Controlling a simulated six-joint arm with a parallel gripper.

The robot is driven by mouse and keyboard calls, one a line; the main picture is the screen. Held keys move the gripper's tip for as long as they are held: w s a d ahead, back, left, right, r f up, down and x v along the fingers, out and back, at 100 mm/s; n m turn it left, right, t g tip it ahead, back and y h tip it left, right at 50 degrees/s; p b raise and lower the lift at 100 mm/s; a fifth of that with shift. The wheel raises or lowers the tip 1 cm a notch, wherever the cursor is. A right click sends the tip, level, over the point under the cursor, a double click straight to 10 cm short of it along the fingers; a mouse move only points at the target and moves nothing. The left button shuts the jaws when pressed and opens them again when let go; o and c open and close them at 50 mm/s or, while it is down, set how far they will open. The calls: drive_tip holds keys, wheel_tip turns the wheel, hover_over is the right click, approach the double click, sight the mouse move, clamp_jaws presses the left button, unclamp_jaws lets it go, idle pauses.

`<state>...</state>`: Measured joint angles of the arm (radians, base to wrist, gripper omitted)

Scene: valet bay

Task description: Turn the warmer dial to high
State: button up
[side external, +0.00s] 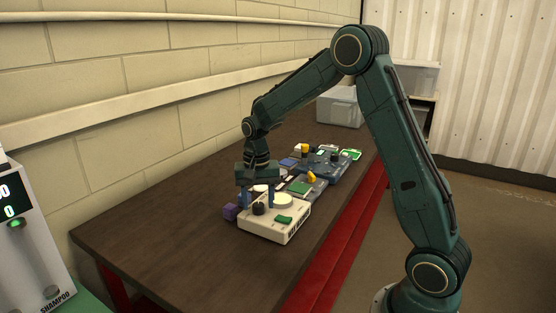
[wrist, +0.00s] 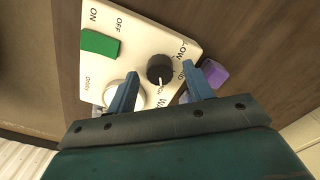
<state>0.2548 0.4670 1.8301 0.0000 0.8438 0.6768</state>
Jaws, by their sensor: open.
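The warmer is a white box (side external: 278,229) on the dark bench; its printed face (wrist: 140,38) fills the upper middle of the wrist view. Its black round dial (wrist: 160,69) has a white pointer line directed towards the bottom of that view. "LOW" is printed above and right of the dial; other lettering below it is partly hidden. The dial also shows in the side view (side external: 259,208). My gripper (wrist: 160,74) is open, one finger on either side of the dial. Both fingers look apart from it, though contact is hard to judge.
The warmer has a green ON/OFF switch (wrist: 100,44) and a pale round plate (side external: 282,199). A purple block (side external: 231,212) sits close beside the finger. More panels with coloured parts (side external: 322,167) and a grey bin (side external: 340,108) stand farther back. The near bench is clear.

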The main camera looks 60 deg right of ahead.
sight(259, 206)
wheel_tip(259, 206, up, 14)
drive_tip(key=shift+f, duration=0.25)
idle(0.4)
drive_tip(key=s+a+r+n+t, duration=0.1)
drive_tip(key=s+a+r+n, duration=0.25)
drive_tip(key=s, duration=0.25)
drive_tip(key=s+a+r+n+t, duration=0.2)
drive_tip(key=s+a, duration=0.2)
drive_tip(key=s, duration=0.3)
drive_tip(key=s+a+f+n+t, duration=0.1)
drive_tip(key=s+a+n, duration=0.1)
drive_tip(key=s, duration=0.4)
drive_tip(key=s+a+f+n+t, duration=0.1)
drive_tip(key=s+f+n, duration=0.1)
drive_tip(key=s, duration=0.4)
drive_tip(key=shift+a+f+n+t, duration=0.2)
drive_tip(key=shift+a+n+t, duration=0.15)
drive_tip(key=shift+n, duration=0.2)
